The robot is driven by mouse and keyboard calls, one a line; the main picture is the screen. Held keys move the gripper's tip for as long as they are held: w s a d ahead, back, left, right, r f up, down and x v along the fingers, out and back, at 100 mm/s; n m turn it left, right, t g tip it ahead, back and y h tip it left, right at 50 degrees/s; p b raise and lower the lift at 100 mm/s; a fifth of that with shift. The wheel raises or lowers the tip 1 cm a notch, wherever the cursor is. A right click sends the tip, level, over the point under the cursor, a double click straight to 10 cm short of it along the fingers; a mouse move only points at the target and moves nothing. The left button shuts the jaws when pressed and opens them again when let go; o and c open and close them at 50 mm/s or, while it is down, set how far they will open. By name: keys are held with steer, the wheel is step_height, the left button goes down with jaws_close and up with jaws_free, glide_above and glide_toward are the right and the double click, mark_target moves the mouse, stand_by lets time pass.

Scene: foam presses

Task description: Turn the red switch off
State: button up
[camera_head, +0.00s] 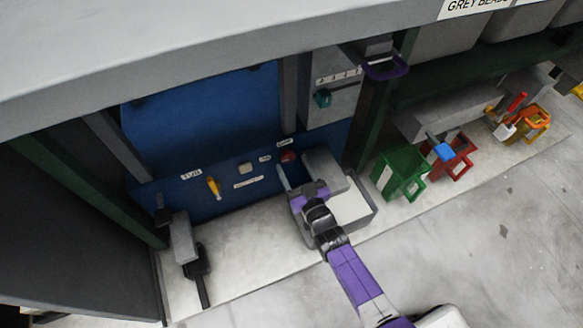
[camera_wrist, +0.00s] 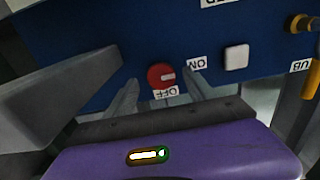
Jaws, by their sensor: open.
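The red switch (camera_head: 288,157) is a round red knob on the blue panel, just above and left of my gripper in the head view. In the wrist view the red switch (camera_wrist: 161,76) shows a pale mark at its right side, towards the ON label (camera_wrist: 197,64). The OFF label (camera_wrist: 165,93) is next to it, and both labels appear upside down. My gripper (camera_wrist: 158,97) is open and empty. Its two fingers point at the panel, one on each side of the switch in the picture. I cannot tell whether they touch it.
A white button (camera_wrist: 236,57) and a yellow lever (camera_head: 213,186) sit on the same panel. A grey open box (camera_head: 357,212) stands beside my gripper. Green (camera_head: 399,172) and red (camera_head: 459,160) bins stand further right. The pale ledge left of my arm has free room.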

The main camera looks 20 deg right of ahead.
steer(key=shift+w+b, duration=0.45)
steer(key=shift+w, duration=0.4)
steer(key=shift+c, duration=0.4)
steer(key=c, duration=1.2)
steer(key=shift+a, duration=0.1)
steer(key=shift+c, duration=0.2)
